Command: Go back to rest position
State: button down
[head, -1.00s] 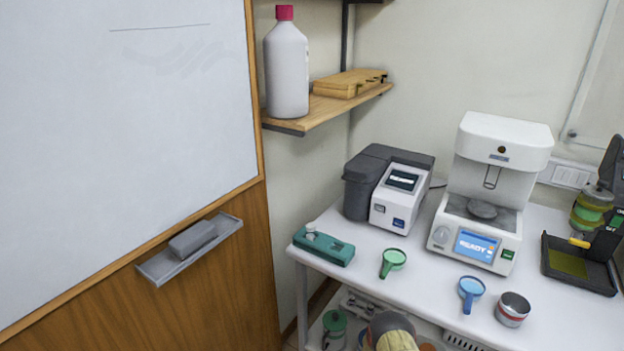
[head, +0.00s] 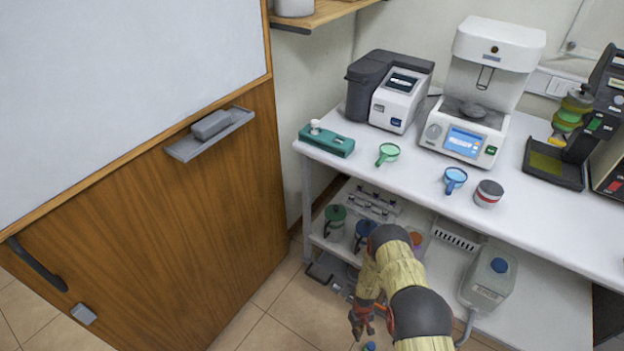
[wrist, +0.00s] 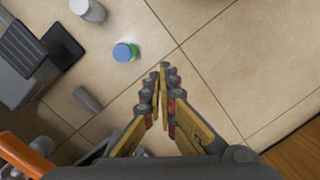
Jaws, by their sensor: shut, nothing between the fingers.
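My gripper (head: 360,318) is low in front of the table in the head view, below the lower shelf's front edge, with the floor behind it. In the wrist view my gripper (wrist: 161,85) points over the floor tiles, its two fingers together at the tips and nothing between them. My arm, in a yellowish cover, bends down beside the table's front edge and hides part of the lower shelf.
The white table (head: 400,173) holds test machines, a green cup (head: 388,151), a blue cup (head: 455,178) and a grey-red pot (head: 488,194). The lower shelf holds lidded jugs and a grey canister (head: 489,277). A blue-green cap (wrist: 124,52) is near the fingers.

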jog(key=s+r+g, duration=0.1)
jog(key=s+r, duration=0.1)
jog(key=s, duration=0.2)
notch_tip(320, 180, up, 48)
jog(key=m+p, duration=0.1)
jog(key=m, duration=0.2)
jog(key=s+r+t, duration=0.3)
jog(key=s+r, duration=0.1)
jog(key=r, duration=0.7)
jog(key=s+r+t+p, duration=0.1)
jog(key=s+r, duration=0.4)
jog(key=r, duration=0.6)
jog(key=s+r+m+t+p, duration=0.1)
jog(key=s+r+t, duration=0.3)
jog(key=r, duration=0.8)
jog(key=shift+s+t, duration=0.3)
jog(key=shift+s, duration=0.3)
jog(key=c, duration=2.6)
grip_release()
jog(key=shift+f, duration=0.1)
